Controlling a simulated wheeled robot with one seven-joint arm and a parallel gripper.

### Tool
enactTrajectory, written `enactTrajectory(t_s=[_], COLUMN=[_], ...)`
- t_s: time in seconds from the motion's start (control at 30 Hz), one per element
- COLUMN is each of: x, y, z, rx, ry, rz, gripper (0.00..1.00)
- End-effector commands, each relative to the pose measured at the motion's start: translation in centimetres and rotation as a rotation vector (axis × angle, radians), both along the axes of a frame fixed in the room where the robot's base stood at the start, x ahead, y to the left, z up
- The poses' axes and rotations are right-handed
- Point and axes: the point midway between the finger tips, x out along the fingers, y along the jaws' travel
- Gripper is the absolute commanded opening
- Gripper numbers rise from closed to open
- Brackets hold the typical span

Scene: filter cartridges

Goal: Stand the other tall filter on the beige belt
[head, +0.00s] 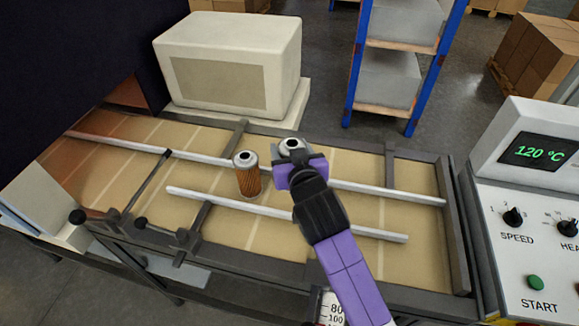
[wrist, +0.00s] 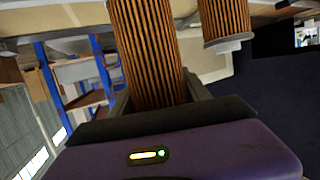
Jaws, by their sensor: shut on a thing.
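One tall filter (head: 248,180), with orange-brown pleats and a grey cap with a dark hole, stands upright on the beige belt (head: 268,238) between two pale rails. My gripper (head: 300,172) is just to its right, over the belt. It is shut on another tall filter (wrist: 150,50), whose pleated body is between the fingers in the wrist view. Only the grey cap of this held filter (head: 291,145) shows in the head view; my gripper hides the rest. I cannot tell whether its base touches the belt. The standing filter also shows in the wrist view (wrist: 224,18), apart from the held one.
Pale rails (head: 365,232) run along the belt on both sides of the filters. A dark frame edges the belt. A cream box-shaped machine (head: 230,60) stands behind, and a control panel (head: 530,220) stands at right. The belt's right part is clear between the rails.

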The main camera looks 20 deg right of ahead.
Motion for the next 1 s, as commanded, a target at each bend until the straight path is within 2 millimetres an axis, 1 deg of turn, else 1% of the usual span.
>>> enactTrajectory(t_s=[0.03,0.07,0.27,0.43,0.53,0.63,0.87,0.97,1.0], x=[-0.1,-0.1,0.0,0.0,0.0,0.0,0.0,0.0,0.0], y=[0.0,0.0,0.0,0.0,0.0,0.0,0.0,0.0,0.0], z=[-0.9,-1.3,-2.7,-5.2,-6.3,-6.8,-6.8,-7.1,-7.2], rx=[-0.001,0.0,0.0,-0.001,-0.001,0.0,0.0,0.0,0.0], ry=[0.003,0.003,-0.001,0.003,0.001,-0.001,-0.001,-0.001,-0.001], rz=[0.001,0.0,0.0,-0.001,0.0,0.0,0.0,0.0,0.0], gripper=[0.11,0.11,0.11,0.11,0.11,0.11,0.11,0.11,0.57])
